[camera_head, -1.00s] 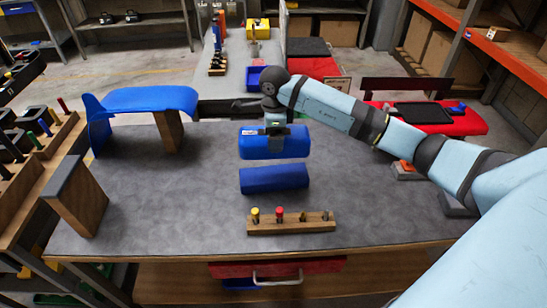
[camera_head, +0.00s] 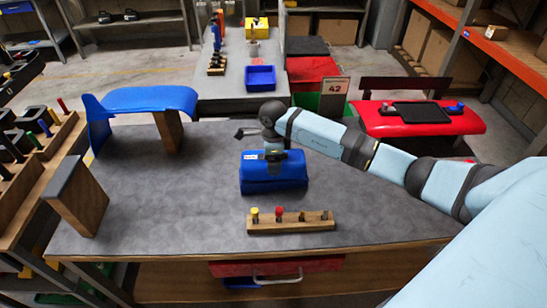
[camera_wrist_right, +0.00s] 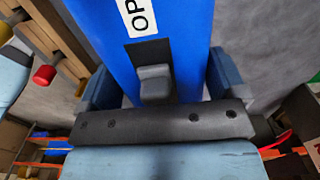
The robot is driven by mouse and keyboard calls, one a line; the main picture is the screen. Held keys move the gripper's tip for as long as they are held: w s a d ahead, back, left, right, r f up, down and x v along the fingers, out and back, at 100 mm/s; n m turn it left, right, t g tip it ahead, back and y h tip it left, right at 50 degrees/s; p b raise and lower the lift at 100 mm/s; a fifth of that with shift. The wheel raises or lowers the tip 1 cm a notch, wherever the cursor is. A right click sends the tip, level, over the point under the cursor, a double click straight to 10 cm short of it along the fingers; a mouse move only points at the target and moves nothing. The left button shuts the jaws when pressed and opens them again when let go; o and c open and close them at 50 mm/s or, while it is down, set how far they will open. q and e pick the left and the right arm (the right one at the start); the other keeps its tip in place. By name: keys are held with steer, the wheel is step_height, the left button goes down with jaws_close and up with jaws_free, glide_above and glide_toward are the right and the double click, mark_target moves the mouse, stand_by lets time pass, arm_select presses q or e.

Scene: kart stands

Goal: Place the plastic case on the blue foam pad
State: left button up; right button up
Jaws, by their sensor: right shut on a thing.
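The plastic case (camera_head: 252,170) is a blue block with a white label. My right gripper (camera_head: 272,156) is shut on it from above. The case is level and right over the blue foam pad (camera_head: 274,187), hiding most of it; only the pad's front strip shows. The two look to be in contact, but I cannot tell for sure. In the right wrist view the case (camera_wrist_right: 190,35) sits between the two fingers (camera_wrist_right: 156,88), with a dark latch and part of its lettering showing. My left gripper is not in view.
A wooden peg block (camera_head: 290,222) with red and yellow pegs stands in front of the pad on the grey table (camera_head: 190,210). A blue curved panel (camera_head: 150,100) is at the back left, and a wooden block (camera_head: 78,198) at the left edge. The table left of the pad is clear.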

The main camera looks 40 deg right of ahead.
steer(key=o, duration=0.8)
steer(key=shift+f, duration=0.1)
steer(key=shift+r, duration=0.2)
step_height(320, 180, up, 12)
steer(key=shift+f+b, duration=0.1)
steer(key=shift+b, duration=0.45)
steer(key=shift+a, duration=0.1)
